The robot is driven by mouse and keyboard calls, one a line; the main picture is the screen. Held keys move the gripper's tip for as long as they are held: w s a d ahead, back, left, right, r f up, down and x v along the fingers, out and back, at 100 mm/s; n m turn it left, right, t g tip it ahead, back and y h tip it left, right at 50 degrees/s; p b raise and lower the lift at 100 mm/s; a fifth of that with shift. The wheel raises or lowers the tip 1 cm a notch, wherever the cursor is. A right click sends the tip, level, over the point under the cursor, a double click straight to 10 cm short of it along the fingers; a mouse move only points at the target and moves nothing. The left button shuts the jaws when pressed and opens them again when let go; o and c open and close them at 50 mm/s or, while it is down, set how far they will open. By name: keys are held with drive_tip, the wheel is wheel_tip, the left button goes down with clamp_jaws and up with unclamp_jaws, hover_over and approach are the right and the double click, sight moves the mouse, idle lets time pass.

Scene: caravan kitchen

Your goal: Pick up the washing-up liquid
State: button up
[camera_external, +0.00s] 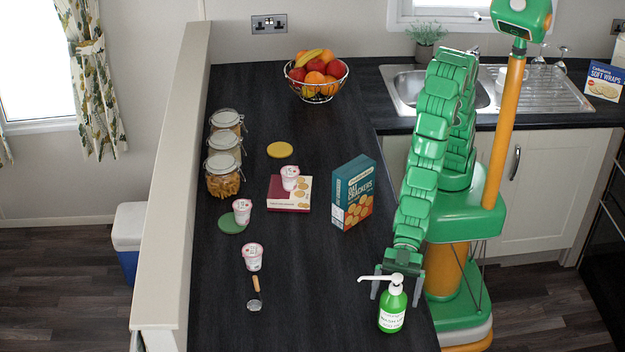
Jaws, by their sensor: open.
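The washing-up liquid (392,309) is a green pump bottle with a white label and a white pump nozzle. It stands upright on the dark worktop (317,318) near its front right edge. My gripper (396,292) is open at the bottle, with grey fingers showing on either side of its upper part. The pump head covers part of the gripper. I cannot tell whether the fingers touch the bottle.
An oat crackers box (353,193) stands behind the gripper. Yogurt pots (252,257), a small wood-handled tool (255,295), glass jars (223,176) and a fruit bowl (316,76) are further left and back.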

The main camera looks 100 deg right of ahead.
drive_tip(key=shift+x, duration=1.35)
drive_tip(key=shift+r, duration=0.1)
drive_tip(key=c, duration=1.4)
